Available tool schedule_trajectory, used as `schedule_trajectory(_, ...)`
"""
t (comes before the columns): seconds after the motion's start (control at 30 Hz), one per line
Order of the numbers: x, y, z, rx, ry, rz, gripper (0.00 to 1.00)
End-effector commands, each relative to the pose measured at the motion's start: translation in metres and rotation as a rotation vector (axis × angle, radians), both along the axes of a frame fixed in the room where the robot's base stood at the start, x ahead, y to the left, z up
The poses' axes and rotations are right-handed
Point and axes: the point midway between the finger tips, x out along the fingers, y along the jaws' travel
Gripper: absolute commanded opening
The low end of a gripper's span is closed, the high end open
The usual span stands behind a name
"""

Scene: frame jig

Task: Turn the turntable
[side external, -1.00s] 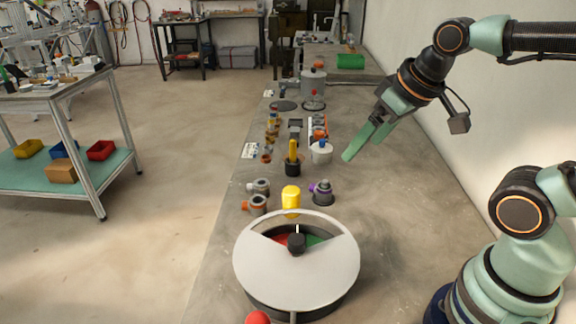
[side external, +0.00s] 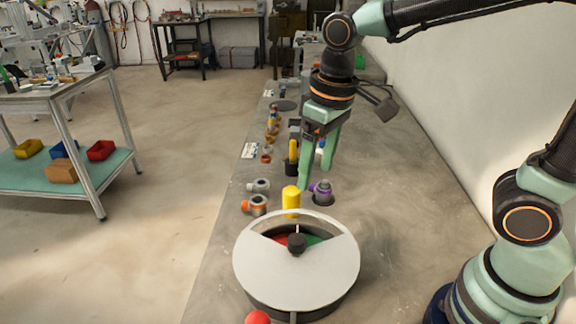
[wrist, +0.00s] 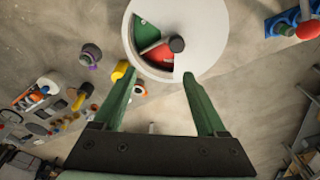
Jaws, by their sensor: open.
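The turntable (side external: 297,279) is a round grey-white disc on the bench, with a cut-out showing red and green sectors and a black knob (side external: 296,243) at its centre. A yellow peg (side external: 291,198) stands upright at its far edge. In the wrist view the turntable (wrist: 205,28) lies beyond my fingertips at the top, with the yellow peg (wrist: 119,70) beside the left finger. My gripper (side external: 318,178) is open, fingers pointing down, above the bench on the far side of the turntable.
A purple and grey fitting (side external: 322,193) stands right of the yellow peg. Grey and orange ring fittings (side external: 256,204) lie to the left. A red ball (side external: 257,317) is at the near edge. The bench right of the turntable (side external: 400,240) is clear.

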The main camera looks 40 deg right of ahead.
Motion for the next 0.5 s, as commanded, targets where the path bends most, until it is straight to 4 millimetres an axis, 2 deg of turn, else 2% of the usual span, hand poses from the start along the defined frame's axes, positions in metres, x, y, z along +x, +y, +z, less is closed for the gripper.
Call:
schedule_trajectory(0.03, 0.002, 0.012, -0.006, -0.011, 0.036, 0.023, 0.74)
schedule_trajectory(0.2, 0.003, 0.034, -0.017, -0.036, 0.106, 0.060, 0.74)
schedule_trajectory(0.37, 0.003, 0.040, -0.024, -0.044, 0.126, 0.070, 0.74)
schedule_trajectory(0.5, 0.003, 0.039, -0.038, -0.044, 0.127, 0.069, 0.74)
